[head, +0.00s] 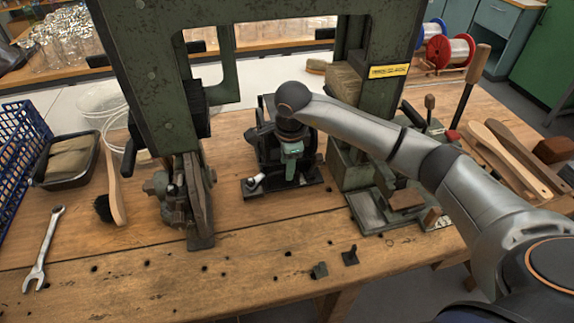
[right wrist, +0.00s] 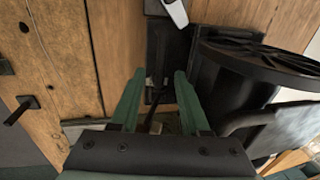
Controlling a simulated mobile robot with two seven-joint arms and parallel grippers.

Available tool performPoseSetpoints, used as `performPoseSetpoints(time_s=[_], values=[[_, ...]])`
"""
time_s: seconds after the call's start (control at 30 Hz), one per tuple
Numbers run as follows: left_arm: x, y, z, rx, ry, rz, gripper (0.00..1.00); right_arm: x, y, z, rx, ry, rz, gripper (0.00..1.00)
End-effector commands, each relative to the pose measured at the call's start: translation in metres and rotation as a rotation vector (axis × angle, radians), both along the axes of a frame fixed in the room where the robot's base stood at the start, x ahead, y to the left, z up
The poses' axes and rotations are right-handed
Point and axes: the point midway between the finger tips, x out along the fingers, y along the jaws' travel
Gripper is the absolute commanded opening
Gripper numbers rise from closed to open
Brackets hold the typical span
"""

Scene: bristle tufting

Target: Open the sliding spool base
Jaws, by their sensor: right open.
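The spool base (head: 312,193) is a dark, low plate on the wooden bench, between the uprights of the green machine frame. A dark round spool part stands on it, partly hidden by my arm. A pale-tipped lever or handle (head: 256,183) is at its front left; a pale piece also shows at the top of the right wrist view (right wrist: 175,12). My right gripper (head: 291,176) points down over the base. In the right wrist view its green fingers (right wrist: 158,78) are apart, with a thin dark bar between or just beyond them; contact cannot be told. My left gripper is not in view.
The green frame (head: 160,95) closes in both sides. A clamp-like device (head: 178,198) stands left, a green block fixture (head: 350,170) right. A brush (head: 113,190) and wrench (head: 44,250) lie left. Small dark pegs (head: 350,256) stand at the front edge. The front left bench is mostly clear.

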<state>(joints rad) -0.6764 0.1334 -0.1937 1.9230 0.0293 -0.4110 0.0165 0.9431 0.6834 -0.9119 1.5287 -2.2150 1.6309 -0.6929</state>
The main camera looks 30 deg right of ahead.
Motion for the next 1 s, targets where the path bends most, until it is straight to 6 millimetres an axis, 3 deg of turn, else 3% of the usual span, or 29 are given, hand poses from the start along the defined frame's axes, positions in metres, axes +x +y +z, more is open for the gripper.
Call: performPoseSetpoints(time_s=[0.13,0.43,0.83,1.0], values=[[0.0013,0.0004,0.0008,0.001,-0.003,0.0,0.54,0.0017,-0.0002,-0.0106,0.0,0.001,0.001,0.46],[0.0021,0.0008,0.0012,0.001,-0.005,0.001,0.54,0.0023,-0.0003,-0.012,0.0,-0.001,0.001,0.46],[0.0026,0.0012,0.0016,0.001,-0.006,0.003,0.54,0.0022,-0.0004,-0.0117,0.0,0.0,0.001,0.01],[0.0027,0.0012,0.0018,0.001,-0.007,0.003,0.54,0.0022,-0.0005,-0.0116,0.0,0.0,0.001,0.0]])
